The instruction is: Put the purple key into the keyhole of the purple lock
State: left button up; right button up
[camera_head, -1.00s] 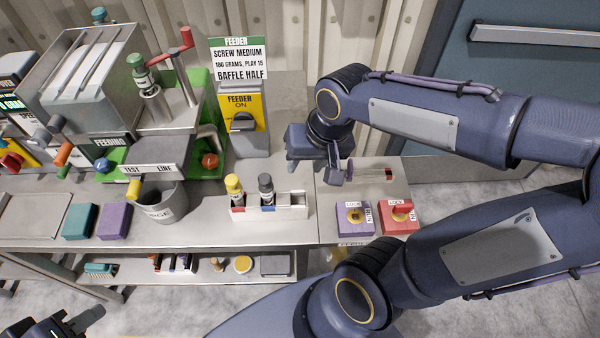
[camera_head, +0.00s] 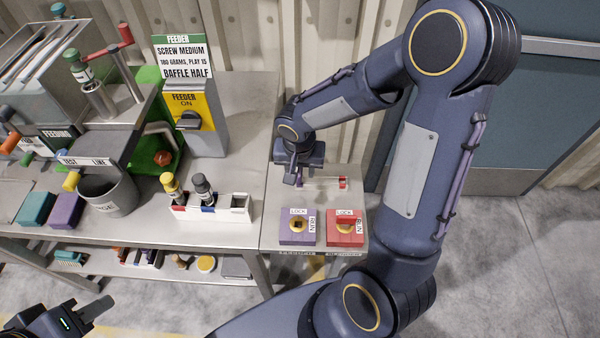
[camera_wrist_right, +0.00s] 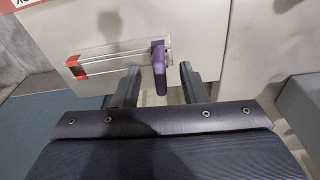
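The purple key (camera_wrist_right: 160,70) stands at one end of a clear rack with a red end block, in the right wrist view. My right gripper (camera_wrist_right: 159,75) is open, its two fingers on either side of the key with gaps visible. In the head view my right gripper (camera_head: 298,176) is over the left end of the rack and hides most of the key. The purple lock (camera_head: 288,239) lies on the bench in front of the rack, its yellow-ringed keyhole facing up and empty. My left gripper (camera_head: 88,312) is at the lower left, away from the bench objects; its opening is unclear.
A red lock (camera_head: 345,240) with a red piece on it sits right of the purple lock. A white holder (camera_head: 232,208) with two bottles stands to the left. The feeder switch box (camera_head: 205,130) stands behind it. Bare bench lies between holder and locks.

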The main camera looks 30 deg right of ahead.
jog(key=shift+f, duration=0.25)
grip_shut()
jog(key=shift+r, duration=0.1)
